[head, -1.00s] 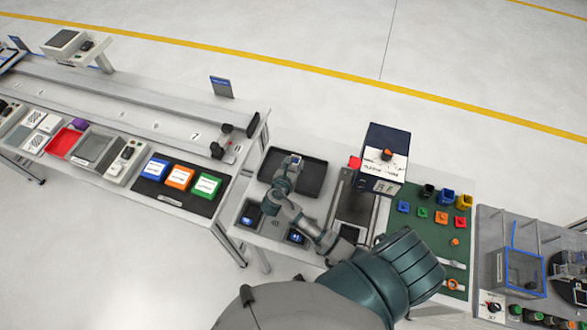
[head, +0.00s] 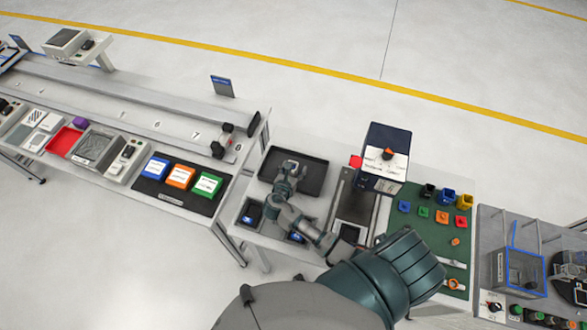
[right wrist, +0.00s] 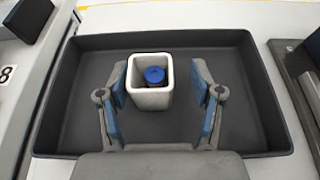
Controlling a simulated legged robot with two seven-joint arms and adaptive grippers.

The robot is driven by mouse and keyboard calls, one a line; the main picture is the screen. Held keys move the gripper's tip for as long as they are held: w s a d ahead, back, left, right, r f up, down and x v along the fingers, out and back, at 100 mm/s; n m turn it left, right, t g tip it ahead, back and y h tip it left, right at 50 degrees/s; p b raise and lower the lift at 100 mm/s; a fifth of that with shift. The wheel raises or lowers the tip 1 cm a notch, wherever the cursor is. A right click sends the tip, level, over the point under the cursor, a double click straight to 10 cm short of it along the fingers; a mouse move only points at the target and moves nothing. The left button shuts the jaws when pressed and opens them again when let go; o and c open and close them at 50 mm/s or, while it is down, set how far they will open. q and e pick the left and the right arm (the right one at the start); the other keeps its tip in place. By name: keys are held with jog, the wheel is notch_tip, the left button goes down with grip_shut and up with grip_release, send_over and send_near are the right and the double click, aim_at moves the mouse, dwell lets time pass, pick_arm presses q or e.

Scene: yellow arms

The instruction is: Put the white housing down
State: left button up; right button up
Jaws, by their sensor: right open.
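The white housing (right wrist: 152,99) is a square, open-topped cup with rounded corners and a round blue part (right wrist: 154,75) inside. It stands upright in the dark tray (right wrist: 245,115), toward its far side in the right wrist view. My right gripper (right wrist: 158,83) is open, with one blue-padded finger on each side of the housing. Small gaps show between pads and walls. In the head view my right gripper (head: 290,170) is over the dark tray (head: 316,178) and mostly hides the housing. My left gripper is not in view.
Two small bins with blue parts (head: 251,212) lie in front of the tray. A dark blue machine (head: 388,142) stands to the right, beside a green mat (head: 425,235) with coloured pieces. A table with blue, orange and green boxes (head: 180,178) is left.

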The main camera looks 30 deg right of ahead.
jog(key=v, duration=1.1)
jog(key=shift+w+a+r, duration=0.15)
jog(key=shift+a+r, duration=0.05)
jog(key=shift+a, duration=0.2)
jog(key=shift+s+a+r, duration=0.2)
jog(key=shift+s+a, duration=0.1)
jog(key=shift+s, duration=0.1)
jog(key=shift+d, duration=0.1)
